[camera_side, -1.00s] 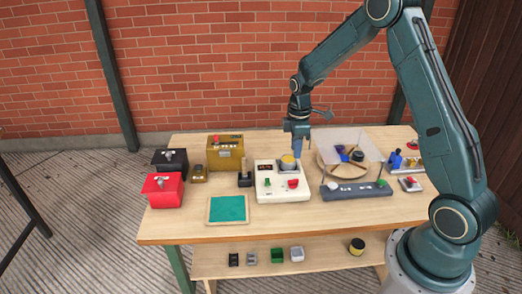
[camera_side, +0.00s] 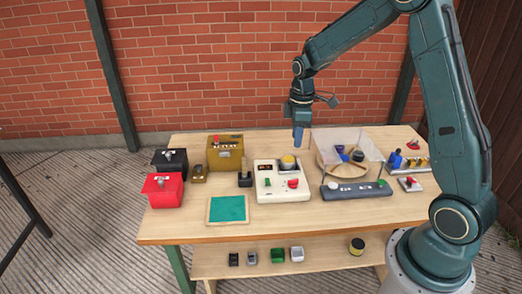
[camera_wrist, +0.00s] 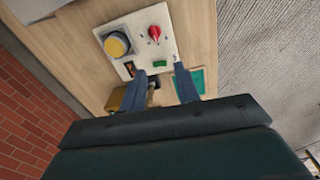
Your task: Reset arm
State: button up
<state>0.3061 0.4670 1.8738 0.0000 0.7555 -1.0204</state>
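My gripper (camera_side: 298,145) hangs above the table (camera_side: 190,232), over the white control box (camera_side: 284,192) with its yellow dome (camera_side: 287,161) and red knob (camera_side: 293,183). It is clear of the box and holds nothing that I can see. In the wrist view, the two blue fingers of my gripper (camera_wrist: 160,75) stand apart with a gap between them. The same white control box (camera_wrist: 133,43) lies beyond the fingertips, with its yellow dome (camera_wrist: 116,44) and red knob (camera_wrist: 154,31) in view.
A clear-walled round enclosure (camera_side: 325,160) and a dark grey panel (camera_side: 352,191) stand to the right. A red box (camera_side: 162,190), a black box (camera_side: 168,160) and a yellow box (camera_side: 225,155) stand at left. A teal pad (camera_side: 228,208) lies in front. Brick wall (camera_side: 210,60) rises behind.

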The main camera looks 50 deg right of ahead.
jog(key=s+a+r+m+t, duration=0.1)
jog(key=s+a+r+m, duration=0.1)
jog(key=s+a+r, duration=0.4)
jog(key=s+a+r+m+t, duration=0.15)
jog(key=s+r, duration=0.25)
jog(key=r, duration=0.4)
jog(key=s+a+r+m+t, duration=0.1)
jog(key=s+a+m, duration=0.1)
jog(key=s, duration=0.5)
jog(key=s+a+r+m+t, duration=0.1)
jog(key=s+a+m, duration=0.1)
jog(key=s+a, duration=0.2)
jog(key=shift+s+r+m, duration=0.35)
jog(key=shift+s, duration=1.5)
jog(key=shift+o, duration=0.5)
jog(key=shift+t, duration=0.25)
jog(key=shift+w, duration=0.1)
